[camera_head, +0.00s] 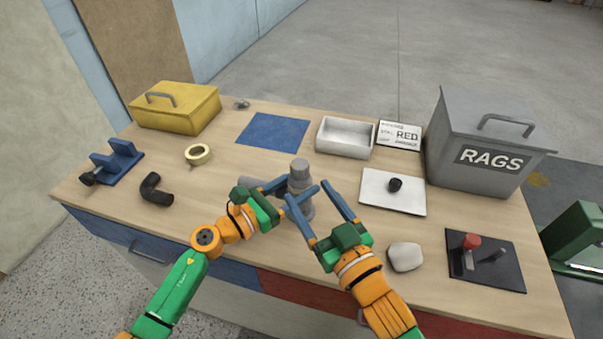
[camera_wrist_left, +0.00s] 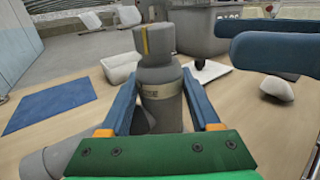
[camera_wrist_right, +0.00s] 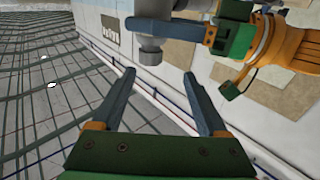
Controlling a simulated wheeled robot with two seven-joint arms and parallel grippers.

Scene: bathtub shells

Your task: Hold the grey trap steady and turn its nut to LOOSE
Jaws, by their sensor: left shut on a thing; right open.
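The grey trap (camera_head: 299,207) stands upright near the front middle of the table, with a grey pipe (camera_head: 251,183) out to its left. A pale band with unreadable marks circles the trap body below. My left gripper (camera_wrist_left: 158,80) is shut on the trap body, one finger on each side. My right gripper (camera_head: 307,192) is open and empty, its fingers pointing toward the trap from the right. The trap (camera_wrist_right: 149,50) shows beyond those fingers in the right wrist view.
To the right are a white board (camera_head: 381,203) with a dark knob, a white lump (camera_head: 405,257), a black plate (camera_head: 506,275) and the RAGS bin (camera_head: 483,180).

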